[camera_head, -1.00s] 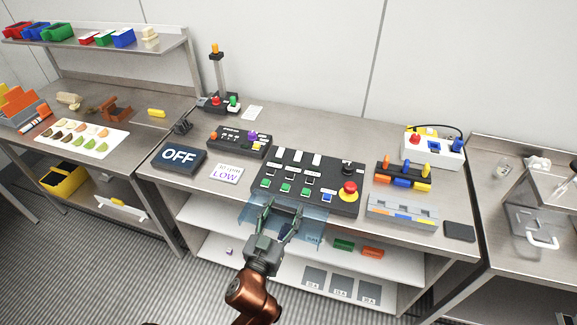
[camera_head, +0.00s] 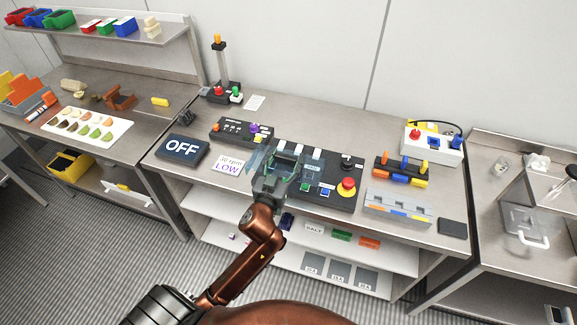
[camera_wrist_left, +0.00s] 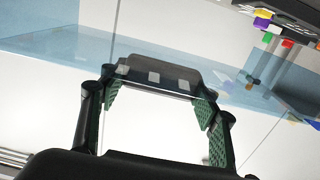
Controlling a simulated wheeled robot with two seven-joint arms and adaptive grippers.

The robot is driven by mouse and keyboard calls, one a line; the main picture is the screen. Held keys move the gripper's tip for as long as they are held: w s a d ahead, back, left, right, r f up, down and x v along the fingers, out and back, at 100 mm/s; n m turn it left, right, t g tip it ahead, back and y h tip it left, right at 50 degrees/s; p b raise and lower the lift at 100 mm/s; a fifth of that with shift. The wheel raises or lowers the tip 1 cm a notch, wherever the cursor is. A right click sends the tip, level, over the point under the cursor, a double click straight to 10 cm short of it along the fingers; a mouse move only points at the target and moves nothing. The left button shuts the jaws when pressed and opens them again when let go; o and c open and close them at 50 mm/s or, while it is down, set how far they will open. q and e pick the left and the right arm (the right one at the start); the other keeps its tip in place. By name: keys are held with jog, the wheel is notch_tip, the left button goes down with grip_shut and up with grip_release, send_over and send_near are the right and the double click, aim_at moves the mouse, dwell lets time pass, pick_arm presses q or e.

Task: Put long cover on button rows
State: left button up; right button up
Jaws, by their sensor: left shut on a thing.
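The long cover is a see-through blue piece (camera_head: 260,158). It also spans the left wrist view (camera_wrist_left: 50,45) as a pale blue sheet. My left gripper (camera_head: 278,172) is shut on it and holds it over the left part of the black button panel (camera_head: 336,200). The gripper and cover hide much of the panel's left side. White, green and blue buttons show beside and through the cover. I cannot tell whether the cover touches the panel. In the left wrist view the gripper's green pads (camera_wrist_left: 160,105) show around the cover's edge. My right gripper is not in view.
A red mushroom button (camera_head: 347,186) stands up at the panel's right. An "OFF" sign (camera_head: 182,149) and a "LOW" card (camera_head: 228,165) lie to the left. A switch block (camera_head: 402,172) and a grey block (camera_head: 398,208) sit to the right. A shelf (camera_head: 385,258) lies below.

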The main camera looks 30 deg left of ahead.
aim_at(288, 165)
pick_arm(q)
jog(key=w+f, duration=0.1)
jog(key=w+a+f, duration=0.1)
jog(key=f, duration=0.1)
jog(key=shift+w+a+f+b, duration=0.1)
jog(key=shift+w+f+b, duration=0.2)
jog(key=shift+w+b, duration=0.1)
jog(key=shift+w+f+b, duration=0.15)
jog(key=shift+f+b, duration=0.35)
jog(key=shift+f, duration=1.2)
jog(key=shift+f, duration=0.15)
jog(key=o, duration=1.2)
jog(key=shift+o, duration=0.2)
